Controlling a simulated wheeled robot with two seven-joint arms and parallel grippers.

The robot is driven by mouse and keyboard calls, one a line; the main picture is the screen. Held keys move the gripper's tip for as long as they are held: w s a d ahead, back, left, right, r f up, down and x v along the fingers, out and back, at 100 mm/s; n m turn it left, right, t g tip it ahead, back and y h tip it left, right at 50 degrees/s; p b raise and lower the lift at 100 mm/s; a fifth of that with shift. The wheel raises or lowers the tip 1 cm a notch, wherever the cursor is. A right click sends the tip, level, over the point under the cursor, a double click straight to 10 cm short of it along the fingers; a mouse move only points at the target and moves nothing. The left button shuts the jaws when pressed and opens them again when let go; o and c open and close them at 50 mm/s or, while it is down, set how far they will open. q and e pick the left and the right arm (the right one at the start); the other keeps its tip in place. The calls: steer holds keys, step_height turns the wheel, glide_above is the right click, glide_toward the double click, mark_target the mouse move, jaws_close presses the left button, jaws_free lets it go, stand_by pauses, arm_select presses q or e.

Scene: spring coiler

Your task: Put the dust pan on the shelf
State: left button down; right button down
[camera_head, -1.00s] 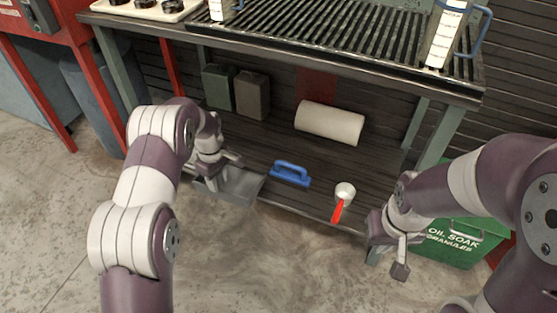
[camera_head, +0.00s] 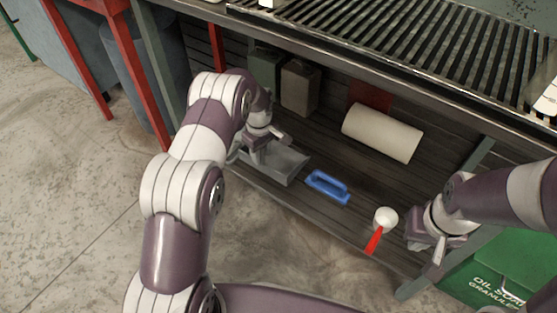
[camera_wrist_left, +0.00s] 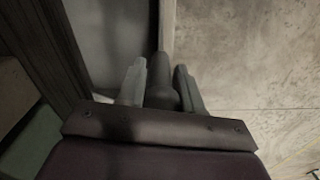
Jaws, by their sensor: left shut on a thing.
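The grey metal dust pan (camera_head: 283,165) is at the front left of the lower shelf (camera_head: 335,150), with its pan part over the shelf boards near the front edge. I cannot tell whether it rests on them. My left gripper (camera_head: 243,152) is at the pan's left end. In the left wrist view its two fingers (camera_wrist_left: 160,88) are shut on the dark handle (camera_wrist_left: 160,70), and part of the grey pan shows beyond. My right gripper (camera_head: 430,247) is by the shelf's front right corner, away from the pan; its finger gap is unclear.
A blue-handled brush (camera_head: 328,187), a white scoop with a red handle (camera_head: 385,218) and a white roll (camera_head: 382,133) lie on the shelf. Two canisters (camera_head: 299,87) stand behind the pan. A green bin (camera_head: 500,270) is at the right. A grill top (camera_head: 400,40) overhangs the shelf.

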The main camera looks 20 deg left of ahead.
mark_target(262, 164)
arm_select(q)
step_height(262, 164, down, 6)
steer(key=b, duration=0.2)
steer(key=shift+b, duration=0.4)
steer(key=shift+r, duration=0.2)
steer(key=c, duration=0.8)
jaws_free()
steer(key=shift+o, duration=0.2)
step_height(262, 164, up, 12)
steer(key=p, duration=0.6)
steer(key=shift+f, duration=0.25)
steer(key=s+d+r+m, duration=0.2)
steer(key=s+r+m, duration=0.4)
steer(key=s+r, duration=0.45)
steer(key=s+r+m, duration=0.1)
steer(key=s+m, duration=0.2)
steer(key=s, duration=0.4)
steer(key=s+d+r+m+t, duration=0.1)
steer(key=s+r+m, duration=0.1)
steer(key=s, duration=0.6)
steer(key=shift+d+m, duration=0.25)
steer(key=shift+m, duration=0.35)
